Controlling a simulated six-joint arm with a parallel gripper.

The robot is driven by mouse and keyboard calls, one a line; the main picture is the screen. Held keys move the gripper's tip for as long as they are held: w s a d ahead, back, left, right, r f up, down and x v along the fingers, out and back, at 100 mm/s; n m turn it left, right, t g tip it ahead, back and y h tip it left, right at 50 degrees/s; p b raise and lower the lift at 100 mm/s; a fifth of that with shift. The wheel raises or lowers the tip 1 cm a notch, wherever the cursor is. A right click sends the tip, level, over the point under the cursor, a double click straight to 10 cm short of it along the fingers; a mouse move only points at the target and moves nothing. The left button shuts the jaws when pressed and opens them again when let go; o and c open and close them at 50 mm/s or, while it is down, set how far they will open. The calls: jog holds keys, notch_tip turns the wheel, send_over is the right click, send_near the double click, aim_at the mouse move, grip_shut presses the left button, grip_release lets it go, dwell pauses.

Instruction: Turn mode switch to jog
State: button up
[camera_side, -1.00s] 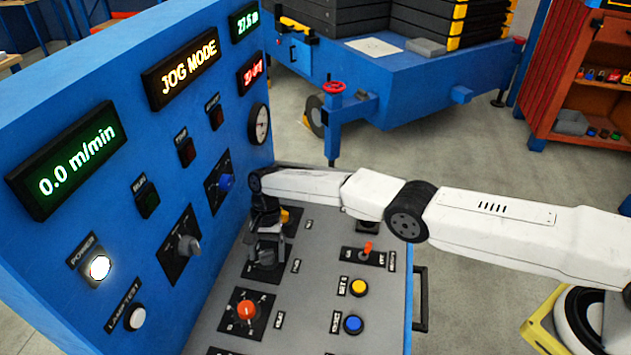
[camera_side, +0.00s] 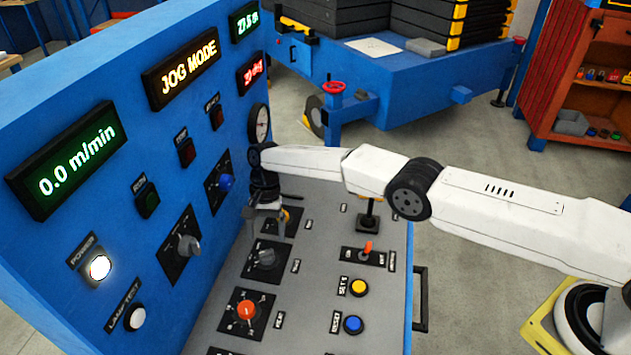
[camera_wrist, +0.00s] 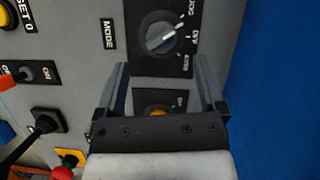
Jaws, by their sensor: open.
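The mode switch (camera_wrist: 162,38) is a grey rotary knob on a black plate with a MODE label beside it in the wrist view. Its white pointer line slants up toward the JOG mark. In the side view the grey knob (camera_side: 264,256) sits on the sloped grey desk of the panel. The display (camera_side: 182,68) above reads JOG MODE. My gripper (camera_wrist: 165,80) is open and empty, its two fingers apart. In the side view my gripper (camera_side: 266,212) hangs above and behind the knob, clear of it. Nothing is between the fingers.
A yellow knob (camera_wrist: 157,112) lies partly below my fingers in the wrist view. A red knob (camera_side: 247,309), a yellow button (camera_side: 358,287), a blue button (camera_side: 353,324) and a red-tipped toggle (camera_side: 367,248) share the desk. The blue upright panel (camera_side: 60,230) stands close on the left.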

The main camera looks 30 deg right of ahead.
jog(key=shift+v, duration=1.15)
jog(key=shift+r, duration=0.1)
